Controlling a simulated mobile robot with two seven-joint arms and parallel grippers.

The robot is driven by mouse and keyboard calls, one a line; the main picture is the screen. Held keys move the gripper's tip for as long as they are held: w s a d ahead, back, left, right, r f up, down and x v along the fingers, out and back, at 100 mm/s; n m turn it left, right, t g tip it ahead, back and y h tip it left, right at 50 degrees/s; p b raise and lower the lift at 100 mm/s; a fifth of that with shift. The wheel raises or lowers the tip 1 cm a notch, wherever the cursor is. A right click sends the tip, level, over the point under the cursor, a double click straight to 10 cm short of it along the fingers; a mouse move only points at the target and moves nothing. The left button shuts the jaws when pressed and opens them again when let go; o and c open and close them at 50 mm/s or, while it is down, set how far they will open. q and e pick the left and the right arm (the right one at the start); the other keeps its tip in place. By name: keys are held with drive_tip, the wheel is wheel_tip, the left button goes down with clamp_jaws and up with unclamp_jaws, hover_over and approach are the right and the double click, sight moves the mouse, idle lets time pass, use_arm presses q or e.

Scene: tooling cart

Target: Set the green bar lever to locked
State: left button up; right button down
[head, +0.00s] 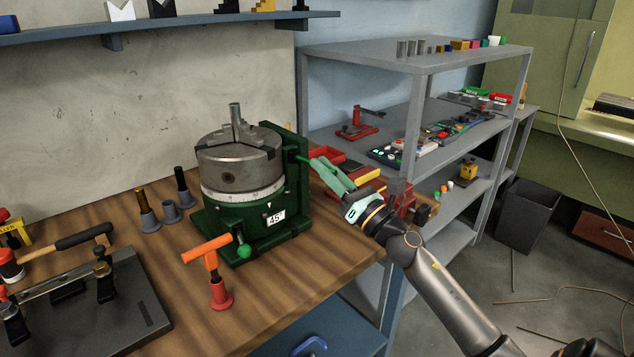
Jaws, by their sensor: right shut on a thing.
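The rotary table (240,165) stands on the wooden bench, with a grey chuck on a dark green base and a white plate reading 45°. A green bar lever (301,158) shows at the upright green plate on its right side; most of it is hidden. My right gripper (317,165), with mint-green fingers, comes in from the lower right and is shut on the bar lever's end. I cannot tell the lever's exact angle. My left gripper is not in view.
An orange T-handle tool (209,256) stands in a red holder in front of the table. Grey collet holders (171,211) stand to its left, near a dark clamp plate (100,310). A grey shelf rack (390,64) stands behind my right arm.

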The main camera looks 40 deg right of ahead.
use_arm(q)
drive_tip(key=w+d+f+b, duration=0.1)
drive_tip(key=b, duration=0.1)
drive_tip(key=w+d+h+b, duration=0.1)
drive_tip(key=b, duration=0.1)
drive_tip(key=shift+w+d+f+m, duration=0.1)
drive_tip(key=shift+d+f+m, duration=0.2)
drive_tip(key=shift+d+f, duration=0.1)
use_arm(e)
drive_tip(key=n+y, duration=0.1)
drive_tip(key=d+y, duration=0.1)
drive_tip(key=y, duration=0.1)
drive_tip(key=d+n+g+y, duration=0.1)
drive_tip(key=shift+w+n+y, duration=0.3)
drive_tip(key=shift+y, duration=0.1)
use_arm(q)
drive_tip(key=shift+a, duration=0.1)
use_arm(e)
drive_tip(key=shift+r, duration=0.1)
drive_tip(key=c, duration=1.2)
unclamp_jaws()
drive_tip(key=o, duration=0.3)
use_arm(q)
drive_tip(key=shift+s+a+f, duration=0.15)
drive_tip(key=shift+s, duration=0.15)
